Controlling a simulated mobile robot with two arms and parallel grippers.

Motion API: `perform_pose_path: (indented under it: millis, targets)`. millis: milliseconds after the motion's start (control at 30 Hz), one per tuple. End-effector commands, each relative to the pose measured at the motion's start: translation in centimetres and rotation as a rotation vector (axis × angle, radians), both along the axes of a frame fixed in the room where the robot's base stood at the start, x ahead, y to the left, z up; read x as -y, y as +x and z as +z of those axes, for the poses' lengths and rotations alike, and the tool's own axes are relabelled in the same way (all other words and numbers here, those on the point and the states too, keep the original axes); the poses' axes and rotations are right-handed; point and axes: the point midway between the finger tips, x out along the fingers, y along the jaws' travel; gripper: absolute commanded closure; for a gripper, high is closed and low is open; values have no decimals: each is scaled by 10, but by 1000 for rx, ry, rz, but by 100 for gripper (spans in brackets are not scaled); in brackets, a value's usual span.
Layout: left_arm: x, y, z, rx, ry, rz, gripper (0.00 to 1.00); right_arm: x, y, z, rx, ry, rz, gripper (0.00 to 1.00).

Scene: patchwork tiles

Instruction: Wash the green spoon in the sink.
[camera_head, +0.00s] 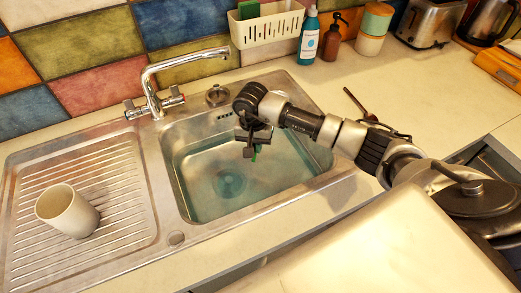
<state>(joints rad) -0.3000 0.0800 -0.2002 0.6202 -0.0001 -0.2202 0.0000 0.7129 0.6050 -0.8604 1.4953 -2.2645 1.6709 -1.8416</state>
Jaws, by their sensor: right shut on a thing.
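The sink basin (185,208) holds clear greenish water, with a dark drain visible through it. My right gripper (253,150) hangs over the basin, pointing down, and is shut on the green spoon (254,156). Only a small green piece of the spoon shows just below the fingers; the rest is hidden by the gripper or too small to make out. I cannot tell whether the spoon touches the water. The chrome faucet (150,85) stands behind the basin, its spout reaching right; no running water shows. My left gripper is not in view.
Behind the sink stand a white caddy (268,27) with a green sponge, a blue bottle (308,40), a brown bottle (331,42), a canister (373,30) and a toaster (429,22). A dark utensil (358,103) lies right of the sink.

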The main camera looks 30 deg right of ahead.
Motion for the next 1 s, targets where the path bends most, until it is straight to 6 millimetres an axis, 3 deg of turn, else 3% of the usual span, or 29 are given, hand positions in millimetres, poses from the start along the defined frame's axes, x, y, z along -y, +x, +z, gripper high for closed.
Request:
perform_pose_path:
  millis: [800,1000]
  targets:
    - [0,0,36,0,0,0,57,0,0,68,1,0,0,100]
    - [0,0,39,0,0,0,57,0,0,74,1,-1,0,100]
